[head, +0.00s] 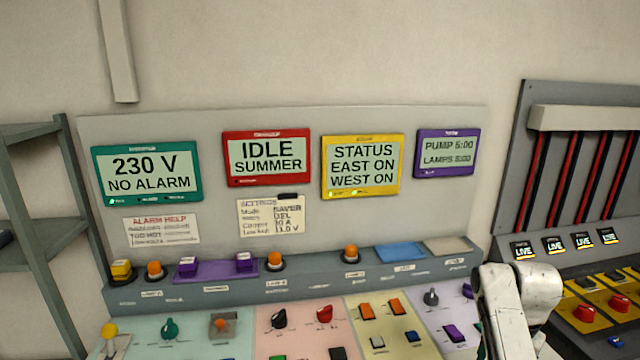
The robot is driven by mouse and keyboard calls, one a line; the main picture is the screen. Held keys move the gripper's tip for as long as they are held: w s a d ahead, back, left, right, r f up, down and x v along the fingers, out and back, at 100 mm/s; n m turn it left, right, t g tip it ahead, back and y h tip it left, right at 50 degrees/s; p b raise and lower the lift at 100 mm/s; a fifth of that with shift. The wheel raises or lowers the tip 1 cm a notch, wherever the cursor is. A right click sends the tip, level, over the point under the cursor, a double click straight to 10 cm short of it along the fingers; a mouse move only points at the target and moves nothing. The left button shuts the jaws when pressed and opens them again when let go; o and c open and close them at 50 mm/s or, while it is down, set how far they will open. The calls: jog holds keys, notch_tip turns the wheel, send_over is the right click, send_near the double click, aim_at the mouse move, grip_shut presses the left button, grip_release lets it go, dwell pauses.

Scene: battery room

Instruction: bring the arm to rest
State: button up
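White links of my arm (518,300) rise from the bottom edge at the lower right of the head view. They stand in front of the right end of the control desk and hide part of it. My gripper and its fingers do not show, so I cannot see whether it holds anything.
A control desk (300,284) with knobs, switches and orange lamps spans the lower middle. Above it hang a green display (148,170), a red display (266,157), a yellow display (362,166) and a purple display (447,153). A shelf rack (66,200) stands left; a cable panel (585,115) stands right.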

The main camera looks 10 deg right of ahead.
jog(key=s+a+f+n+b, duration=0.1)
jog(key=s+a+f+n, duration=0.2)
jog(key=s+a+f, duration=0.35)
jog(key=s+a+f+n+b, duration=0.1)
jog(key=s+a+f+n, duration=0.25)
jog(key=s+f, duration=0.55)
jog(key=s+a+n, duration=0.2)
jog(key=s+a, duration=0.1)
jog(key=s, duration=0.6)
jog(key=s+a+n+t+b, duration=0.1)
jog(key=s+a+n, duration=0.1)
jog(key=s, duration=0.7)
jog(key=shift+a+r+n, duration=0.35)
jog(key=shift+a+r, duration=0.05)
jog(key=shift+a, duration=0.05)
jog(key=shift+c, duration=0.4)
